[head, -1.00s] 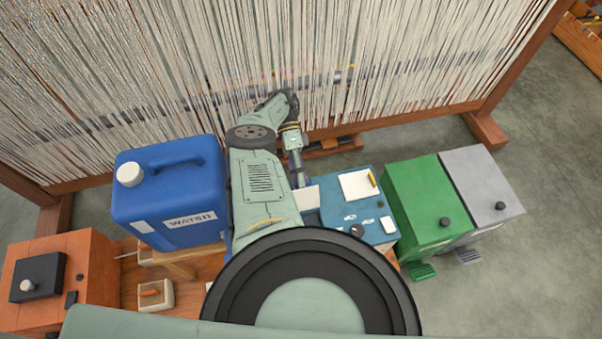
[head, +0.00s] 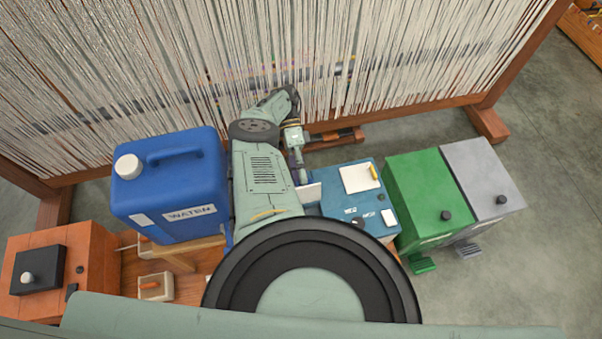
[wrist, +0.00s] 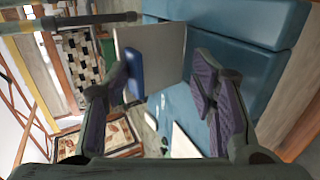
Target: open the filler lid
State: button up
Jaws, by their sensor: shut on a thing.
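The blue machine (head: 345,208) stands in the middle of the head view, right of my arm. A pale flat panel, which I take as the filler lid (head: 309,193), stands raised at its left side. In the wrist view the lid (wrist: 160,50) is a pale upright plate with a small blue tab (wrist: 136,74) on its face. My gripper (head: 299,176) is at the lid, its fingers (wrist: 162,82) to either side of the plate in the wrist view. It is shut on the lid; the exact contact is hard to see. My arm hides the machine's left part.
A blue water jug (head: 170,190) stands left of my arm. Green (head: 430,195) and grey (head: 480,180) bins stand right of the machine. An orange box (head: 60,270) is at far left. The loom's threads (head: 400,60) rise behind my gripper. Open floor (head: 560,150) lies at right.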

jog(key=shift+s+f, duration=0.1)
jog(key=shift+f, duration=0.2)
notch_tip(320, 180, up, 11)
jog(key=shift+f, duration=0.2)
dwell(0.7)
